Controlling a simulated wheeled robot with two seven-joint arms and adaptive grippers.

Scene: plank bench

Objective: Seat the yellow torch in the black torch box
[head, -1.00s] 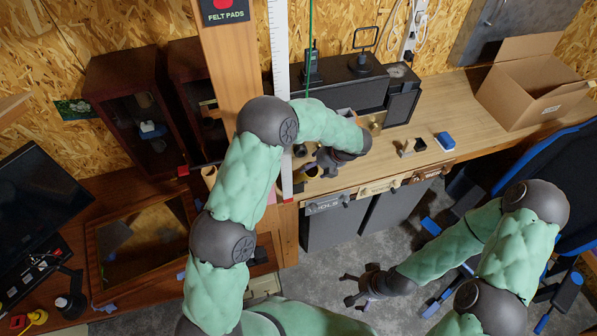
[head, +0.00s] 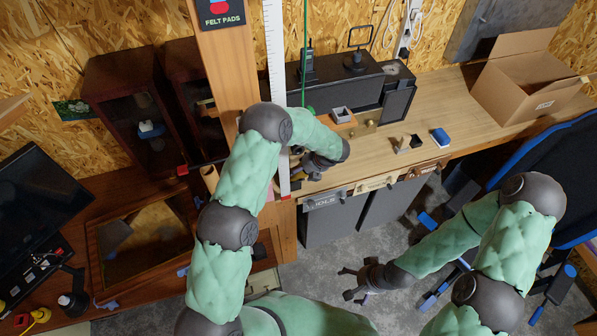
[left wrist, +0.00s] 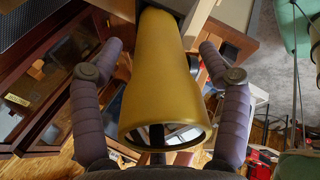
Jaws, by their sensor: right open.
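The yellow torch (left wrist: 165,75) fills the middle of the left wrist view, its wide lens end towards the picture's bottom. The fingers of my left gripper (left wrist: 160,50) stand on both sides of it and bend in towards its narrower part; where they touch it is hard to see. In the head view my left gripper (head: 312,166) is small and partly hidden by its wrist, over the bench's left front corner. A small dark-rimmed open box (head: 342,115) stands behind it; I cannot tell whether this is the torch box. My right gripper (head: 350,283) is open and empty above the floor.
A cardboard box (head: 525,88) stands open at the bench's right. A blue item (head: 441,137) and a small block (head: 408,143) lie on the bench (head: 455,110). A wooden post (head: 228,75) rises beside my left arm. A dark speaker-like unit (head: 345,85) stands at the back.

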